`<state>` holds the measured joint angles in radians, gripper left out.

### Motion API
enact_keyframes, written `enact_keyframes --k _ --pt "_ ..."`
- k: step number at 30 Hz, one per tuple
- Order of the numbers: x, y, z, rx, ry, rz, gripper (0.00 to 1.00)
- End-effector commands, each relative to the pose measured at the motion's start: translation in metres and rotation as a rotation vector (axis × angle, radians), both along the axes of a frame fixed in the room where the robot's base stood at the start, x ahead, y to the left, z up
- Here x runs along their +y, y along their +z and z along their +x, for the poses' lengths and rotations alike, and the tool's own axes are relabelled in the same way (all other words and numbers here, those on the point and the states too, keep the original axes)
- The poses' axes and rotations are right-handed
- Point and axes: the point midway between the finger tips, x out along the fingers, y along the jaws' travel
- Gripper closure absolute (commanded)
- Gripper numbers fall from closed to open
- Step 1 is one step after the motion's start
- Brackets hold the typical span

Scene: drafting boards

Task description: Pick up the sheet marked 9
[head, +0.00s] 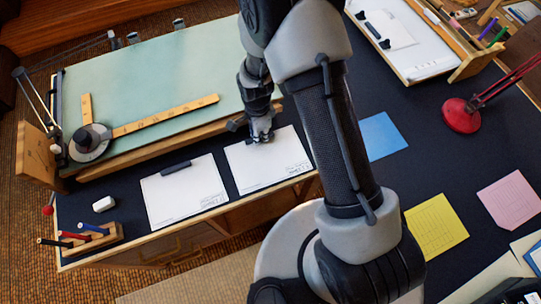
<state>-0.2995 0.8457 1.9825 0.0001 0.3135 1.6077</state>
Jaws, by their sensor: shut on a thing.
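Two white sheets lie side by side along the front of the dark desk top. The left white sheet (186,200) has a dark bar near its top edge. My gripper (262,137) is at the upper part of the right white sheet (270,170) and is shut on it; my fingers hide the exact spot of the hold. Any bar on this sheet is hidden too. Both sheets carry small print in the lower right corner, too small to read, so I cannot tell which is marked 9. I cannot tell whether the held sheet is clear of the desk.
A green drafting board (160,75) with a wooden rule (165,116) stands behind the sheets. A pen rack (80,240) and white eraser (104,204) are at left. Blue (381,136), yellow (436,226) and pink (510,200) papers and a red lamp (461,115) are at right.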

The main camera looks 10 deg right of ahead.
Motion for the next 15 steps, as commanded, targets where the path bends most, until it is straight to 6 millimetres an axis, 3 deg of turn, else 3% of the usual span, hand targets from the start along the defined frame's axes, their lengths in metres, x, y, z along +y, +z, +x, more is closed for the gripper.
enact_keyframes --k 15 --pt "0.0 0.013 0.0 0.0 0.0 0.0 1.0"
